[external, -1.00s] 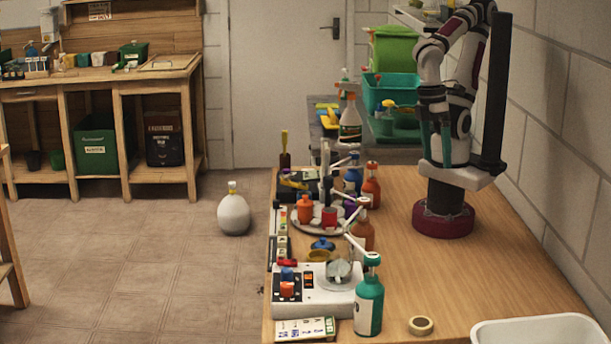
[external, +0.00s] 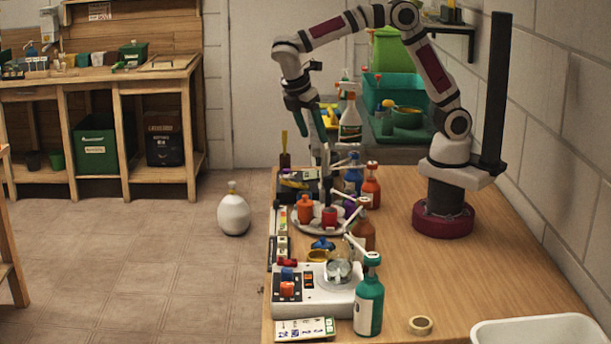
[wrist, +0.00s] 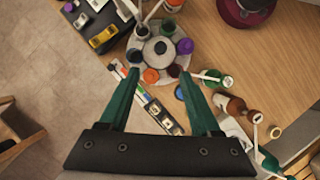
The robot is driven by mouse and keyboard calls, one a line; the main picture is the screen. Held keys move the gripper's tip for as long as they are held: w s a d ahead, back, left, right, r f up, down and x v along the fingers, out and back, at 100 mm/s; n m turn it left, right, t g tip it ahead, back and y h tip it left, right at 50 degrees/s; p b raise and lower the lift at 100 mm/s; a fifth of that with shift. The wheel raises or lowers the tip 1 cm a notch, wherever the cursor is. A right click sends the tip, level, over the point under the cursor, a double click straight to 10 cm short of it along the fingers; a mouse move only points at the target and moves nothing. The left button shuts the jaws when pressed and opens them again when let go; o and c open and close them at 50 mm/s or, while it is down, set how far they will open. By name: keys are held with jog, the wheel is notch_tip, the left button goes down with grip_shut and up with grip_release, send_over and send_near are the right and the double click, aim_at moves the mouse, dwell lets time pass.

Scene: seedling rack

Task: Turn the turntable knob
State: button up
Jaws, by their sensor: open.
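In the wrist view my gripper (wrist: 161,73) is open and empty, and the knob lies just beyond the gap between the fingertips. I cannot tell whether a finger touches the knob.
Bottles with white spouts, including an orange-red one (external: 371,188) and a teal one (external: 369,300), line the turntable's right side. A white device (external: 318,303) stands in front. A tape roll (external: 421,325) and a white bin (external: 540,333) are at the front right. The table's middle is clear.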

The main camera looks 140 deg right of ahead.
aim_at(328, 178)
jog(key=x, duration=1.4)
jog(key=shift+f, duration=0.3)
grip_shut()
